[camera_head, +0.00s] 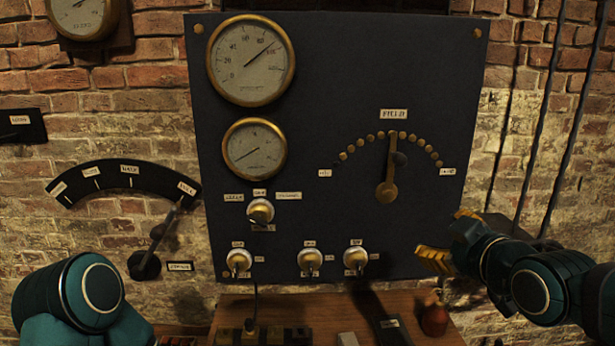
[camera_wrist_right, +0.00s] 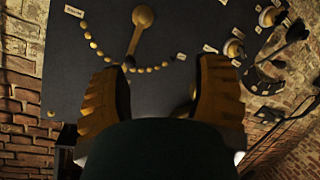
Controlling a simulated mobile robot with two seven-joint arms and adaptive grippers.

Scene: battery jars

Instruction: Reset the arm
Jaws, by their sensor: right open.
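On the dark panel (camera_head: 345,110), a brass arm (camera_head: 388,172) pivots below an arc of brass studs (camera_head: 350,147). It points nearly straight up to the middle of the arc, with a dark knob (camera_head: 399,159) beside it. My right gripper (camera_head: 452,238) is open and empty, right of and below the brass arm and apart from it. In the right wrist view, my spread yellow fingers (camera_wrist_right: 162,92) face the panel, with the brass arm (camera_wrist_right: 137,32) beyond them. My left arm shows at the lower left, but its gripper is out of view.
Two brass gauges (camera_head: 251,60) and several knobs (camera_head: 310,261) sit on the panel. A lever (camera_head: 160,230) on a labelled black arc (camera_head: 120,178) is on the brick wall at left. A wooden table (camera_head: 300,310) below holds a brown bottle (camera_head: 435,316). Cables hang at right.

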